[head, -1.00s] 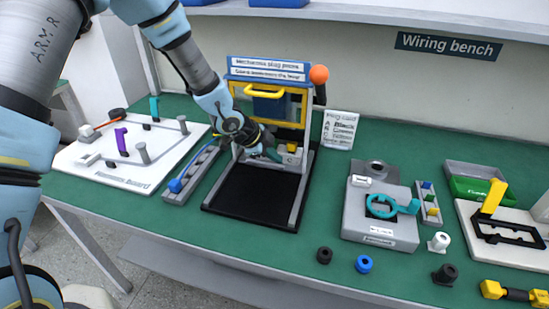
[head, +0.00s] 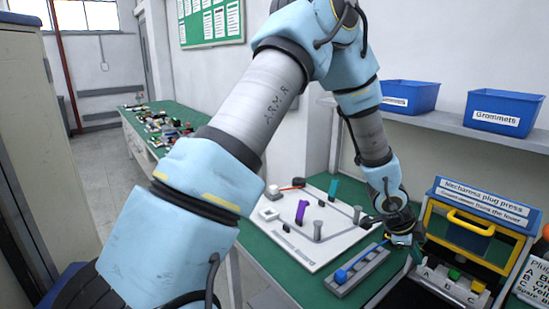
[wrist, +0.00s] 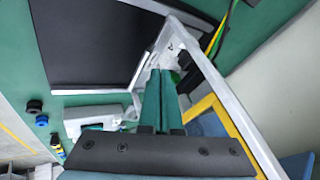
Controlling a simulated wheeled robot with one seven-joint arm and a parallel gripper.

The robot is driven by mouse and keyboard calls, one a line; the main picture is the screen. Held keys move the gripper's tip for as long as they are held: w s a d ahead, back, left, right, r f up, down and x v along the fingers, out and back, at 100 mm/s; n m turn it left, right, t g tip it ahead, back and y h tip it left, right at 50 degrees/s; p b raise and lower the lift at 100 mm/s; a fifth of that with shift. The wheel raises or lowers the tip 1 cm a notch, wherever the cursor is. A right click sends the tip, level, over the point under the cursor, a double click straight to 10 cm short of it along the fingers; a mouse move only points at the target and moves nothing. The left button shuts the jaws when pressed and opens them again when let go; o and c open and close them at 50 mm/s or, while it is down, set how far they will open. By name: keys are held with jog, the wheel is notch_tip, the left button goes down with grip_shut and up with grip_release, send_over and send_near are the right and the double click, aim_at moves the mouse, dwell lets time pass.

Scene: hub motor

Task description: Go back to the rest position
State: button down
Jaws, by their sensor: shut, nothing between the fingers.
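My gripper (wrist: 159,100) is shut and empty, its two green fingers side by side in the wrist view. In the head view its end (head: 412,250) is low over the bench, between the grey strip holder and the press. The harness plug press (head: 470,245) stands just right of it, with a yellow handle and a blue block. I cannot tell whether the fingers touch the frame.
The white harness board (head: 290,250) and the grey strip holder (head: 350,280) with a blue-ended piece lie left of my gripper. Blue bins (head: 505,111) stand on the shelf above. A second green bench (head: 170,130) is at the back left. Grey floor is open between.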

jog(key=w+a+r+n+t+y, duration=0.15)
jog(key=w+a+n, duration=0.25)
jog(key=a, duration=0.5)
jog(key=w+a+r+n+t+y, duration=0.1)
jog(key=w+a+r+n+y, duration=0.3)
jog(key=a, duration=0.6)
jog(key=w+a+r+n+t+h, duration=0.1)
jog(key=w+a+n, duration=0.3)
jog(key=a, duration=0.5)
jog(key=s+a+r+n, duration=0.1)
jog(key=s+a+n, duration=0.2)
jog(key=a, duration=0.3)
jog(key=s+a+r+n+g+y+b, duration=0.1)
jog(key=s+a+n, duration=0.2)
jog(key=a+n, duration=0.2)
jog(key=s+a+r+n+g+y, duration=0.1)
jog(key=s+a+r+n, duration=0.1)
jog(key=s+a+n, duration=0.2)
jog(key=a+n, duration=0.1)
jog(key=a, duration=0.2)
jog(key=shift+a, duration=0.2)
jog(key=shift+w, duration=0.15)
